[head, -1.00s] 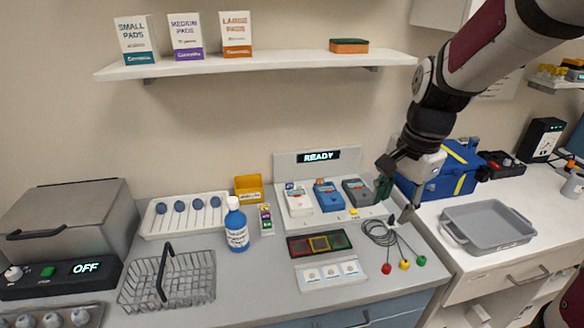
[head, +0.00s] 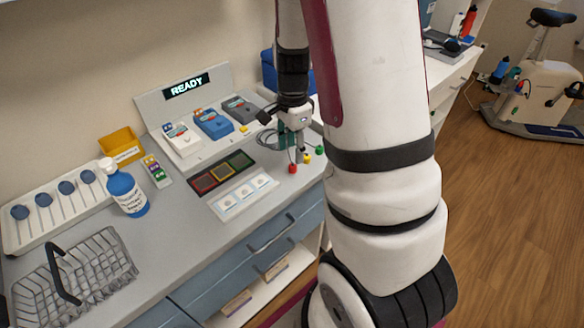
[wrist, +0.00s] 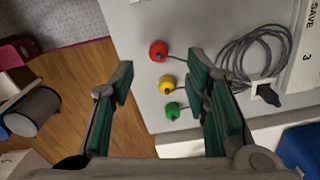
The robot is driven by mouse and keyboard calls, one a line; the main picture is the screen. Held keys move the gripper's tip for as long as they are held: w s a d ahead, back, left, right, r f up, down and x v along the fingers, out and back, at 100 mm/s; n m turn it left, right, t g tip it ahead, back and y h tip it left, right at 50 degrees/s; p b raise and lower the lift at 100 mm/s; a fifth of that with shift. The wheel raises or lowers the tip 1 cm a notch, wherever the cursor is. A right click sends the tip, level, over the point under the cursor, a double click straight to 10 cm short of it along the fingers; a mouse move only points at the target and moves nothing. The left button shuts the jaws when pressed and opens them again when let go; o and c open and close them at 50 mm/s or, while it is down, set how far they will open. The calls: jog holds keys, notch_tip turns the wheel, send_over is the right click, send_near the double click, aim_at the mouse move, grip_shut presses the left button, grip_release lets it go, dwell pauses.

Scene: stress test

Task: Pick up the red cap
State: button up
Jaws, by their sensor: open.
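The red cap (head: 292,168) is a small round cap on a thin dark lead, lying near the front right part of the grey counter. In the wrist view the red cap (wrist: 158,51) shows just beyond the fingertips, roughly in line with the gap between them. My gripper (wrist: 160,78) is open and empty, with green pads on its fingers. In the head view my gripper (head: 300,150) points down close to the caps. A yellow cap (wrist: 166,83) and a green cap (wrist: 172,111) lie in a row beside the red one.
The coiled dark cable (wrist: 250,52) lies right of the caps in the wrist view. A white three-pad strip (head: 245,196) and a dark tray with coloured squares (head: 222,173) lie to the left. The counter edge and floor are close by.

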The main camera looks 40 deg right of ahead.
aim_at(293, 165)
jog(key=shift+s+f, duration=0.1)
jog(key=shift+f, duration=2.6)
jog(key=shift+c, duration=0.3)
jog(key=c, duration=0.8)
